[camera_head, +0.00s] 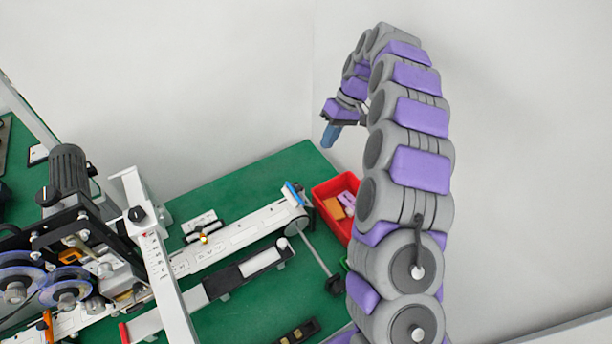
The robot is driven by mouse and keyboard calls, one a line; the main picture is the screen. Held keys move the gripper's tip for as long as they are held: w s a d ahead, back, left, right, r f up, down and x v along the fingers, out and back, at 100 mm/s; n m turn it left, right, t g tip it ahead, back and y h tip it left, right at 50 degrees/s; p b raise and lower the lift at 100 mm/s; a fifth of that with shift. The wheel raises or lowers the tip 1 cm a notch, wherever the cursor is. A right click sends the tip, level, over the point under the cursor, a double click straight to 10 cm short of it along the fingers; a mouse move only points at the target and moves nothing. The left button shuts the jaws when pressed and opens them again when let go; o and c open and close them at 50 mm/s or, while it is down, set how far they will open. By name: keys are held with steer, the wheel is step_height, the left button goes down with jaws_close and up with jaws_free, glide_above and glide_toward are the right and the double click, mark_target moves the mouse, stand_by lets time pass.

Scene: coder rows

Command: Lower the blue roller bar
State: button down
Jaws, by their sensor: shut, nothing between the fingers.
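A small blue bar (292,193) stands at the right end of a white conveyor (225,245) on the green bench; I take it to be the blue roller bar. It looks tilted and raised above the conveyor surface. My gripper (327,142) hangs from the end of my curved purple and grey arm, above and to the right of the bar, clear of it. Its blue fingers point downward and are shut and empty. My gripper is small in this view.
A red bin (322,197) with orange and pink blocks sits right of the bar, partly behind my arm. A coder machine with a dark motor (68,170) and reels fills the left. A white upright post (165,262) stands before the conveyor. Green bench (250,180) behind is clear.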

steer(key=b, duration=0.2)
glide_toward(300, 186)
step_height(300, 186, down, 4)
steer(key=shift+s+a+f, duration=0.25)
steer(key=shift+a+f, duration=0.25)
steer(key=shift+f, duration=0.1)
steer(key=shift+s+a+f, duration=0.3)
steer(key=shift+a+f, duration=0.15)
steer(key=shift+f, duration=0.15)
steer(key=shift+s+a+h+p, duration=0.15)
steer(key=shift+a+h+p, duration=0.1)
steer(key=shift+h+p, duration=0.05)
